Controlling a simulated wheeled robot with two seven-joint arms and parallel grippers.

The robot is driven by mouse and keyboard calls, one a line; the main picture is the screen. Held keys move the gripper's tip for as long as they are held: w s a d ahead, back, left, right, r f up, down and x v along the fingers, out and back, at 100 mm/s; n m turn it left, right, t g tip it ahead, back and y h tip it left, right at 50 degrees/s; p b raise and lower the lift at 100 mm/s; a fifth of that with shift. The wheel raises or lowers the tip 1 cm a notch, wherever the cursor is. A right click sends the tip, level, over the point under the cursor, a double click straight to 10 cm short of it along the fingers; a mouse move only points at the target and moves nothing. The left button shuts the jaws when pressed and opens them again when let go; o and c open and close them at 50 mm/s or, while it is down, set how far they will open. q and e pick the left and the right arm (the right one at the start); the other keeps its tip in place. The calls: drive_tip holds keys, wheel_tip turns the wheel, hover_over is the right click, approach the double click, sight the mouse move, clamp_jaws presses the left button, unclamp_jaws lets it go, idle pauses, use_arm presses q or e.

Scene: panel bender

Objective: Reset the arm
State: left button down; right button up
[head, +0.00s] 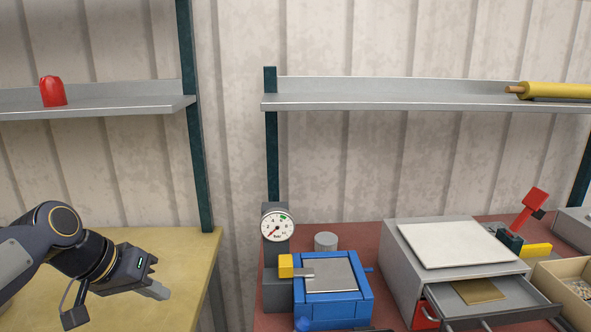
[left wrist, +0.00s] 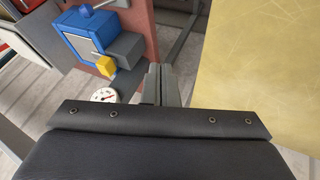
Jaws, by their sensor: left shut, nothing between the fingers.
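My left gripper (head: 156,291) is at the lower left of the head view, above the right part of the yellow-topped table (head: 195,262). Its fingers are together with nothing between them. In the left wrist view the closed fingers (left wrist: 161,84) point over the gap between the yellow table (left wrist: 250,75) and the red-topped bench. The blue bender (head: 333,302) stands on the red bench, to the right of the gripper and apart from it; it also shows at the upper left of the left wrist view (left wrist: 88,35). My right gripper is not in view.
A round gauge (head: 278,226) on a grey post stands left of the bender. A grey cabinet (head: 408,262) with an open drawer (head: 520,297) is at the right. Shelves (head: 430,100) run along the wall. A red object (head: 53,91) sits on the left shelf (head: 120,105).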

use_arm(q)
drive_tip(key=s+d+f+n, duration=0.1)
drive_tip(key=s+f, duration=0.5)
drive_tip(key=s, duration=0.4)
drive_tip(key=s+d+f+n+y, duration=0.1)
drive_tip(key=s+d+f, duration=0.1)
drive_tip(key=s+f, duration=0.4)
drive_tip(key=s, duration=0.5)
drive_tip(key=shift+d+f+t, duration=0.25)
drive_tip(key=shift+d+t, duration=0.05)
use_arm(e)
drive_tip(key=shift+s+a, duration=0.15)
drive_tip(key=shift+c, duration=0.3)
